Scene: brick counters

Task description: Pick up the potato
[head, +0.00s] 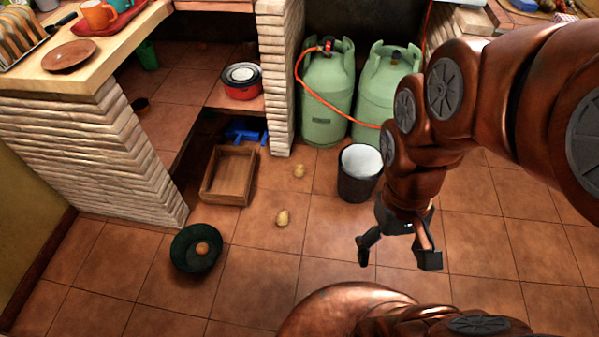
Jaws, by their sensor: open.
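A pale tan potato (283,217) lies on the tiled floor near the middle of the head view. A second, similar potato-like item (300,171) lies farther back on the floor. A rounder orange-brown item (202,248) sits in a dark green bowl (183,262) on the floor at the left; I cannot tell whether it is a potato. My gripper (396,258) hangs at the right of these, pointing down, with its fingers apart and nothing between them. It is clear of the potato, to its right.
An empty wooden crate (212,196) stands behind and left of the potato. A dark bin (359,184) with a white liner stands behind my gripper. Two green gas cylinders (327,95) stand at the back by a brick pillar (278,60). The floor between gripper and potato is clear.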

